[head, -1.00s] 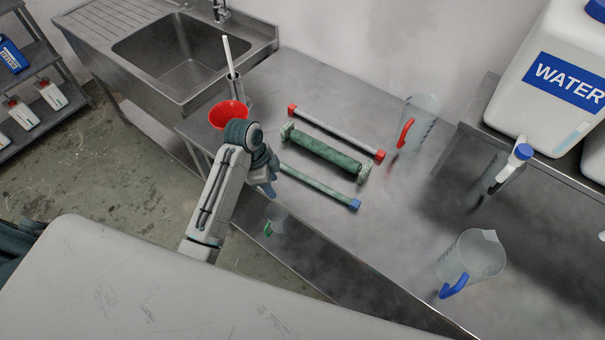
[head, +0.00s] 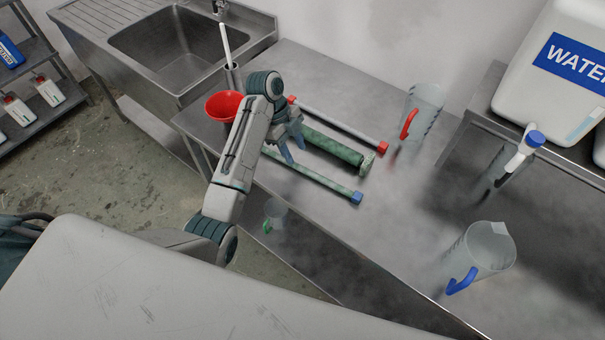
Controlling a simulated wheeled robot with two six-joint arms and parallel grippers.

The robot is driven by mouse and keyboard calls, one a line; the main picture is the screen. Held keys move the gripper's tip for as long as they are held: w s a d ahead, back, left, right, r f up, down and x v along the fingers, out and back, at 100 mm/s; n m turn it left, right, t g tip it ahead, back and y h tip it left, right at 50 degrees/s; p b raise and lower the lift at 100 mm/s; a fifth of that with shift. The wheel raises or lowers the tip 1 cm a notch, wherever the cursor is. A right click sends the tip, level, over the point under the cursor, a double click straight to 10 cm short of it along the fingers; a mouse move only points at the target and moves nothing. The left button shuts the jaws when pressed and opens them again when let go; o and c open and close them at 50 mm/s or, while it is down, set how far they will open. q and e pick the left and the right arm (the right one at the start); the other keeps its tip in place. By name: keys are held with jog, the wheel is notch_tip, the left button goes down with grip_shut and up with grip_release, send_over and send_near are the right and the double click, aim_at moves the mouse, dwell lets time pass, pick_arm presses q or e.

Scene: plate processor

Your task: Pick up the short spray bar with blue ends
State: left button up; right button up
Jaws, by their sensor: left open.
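The short spray bar with blue ends (head: 325,186) lies on the steel table, a thin green bar nearest the table's front edge. Its blue right end shows; its left end is hidden behind my arm. My left gripper (head: 289,149) is open and empty, above the left part of the bars, with its blue-grey fingers pointing down. One finger shows close to the spray bar in the picture; I cannot tell how high it is above it. My right gripper is not in view.
A thicker green roller (head: 335,148) and a grey bar with red ends (head: 345,127) lie just behind. A red funnel (head: 222,106) stands left. A small green-handled cup (head: 275,212), a red-handled jug (head: 423,105) and a blue-handled jug (head: 486,250) stand around.

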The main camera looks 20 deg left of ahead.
aim_at(301, 167)
pick_arm(q)
jog(key=shift+b+x, duration=0.5)
jog(key=shift+x, duration=0.35)
jog(key=shift+b+x, duration=0.85)
jog(key=shift+x, duration=0.2)
jog(key=shift+p+x, duration=0.65)
jog(key=shift+x, duration=0.15)
jog(key=shift+s+d+f, duration=0.1)
jog(key=shift+s+f, duration=0.05)
grip_shut()
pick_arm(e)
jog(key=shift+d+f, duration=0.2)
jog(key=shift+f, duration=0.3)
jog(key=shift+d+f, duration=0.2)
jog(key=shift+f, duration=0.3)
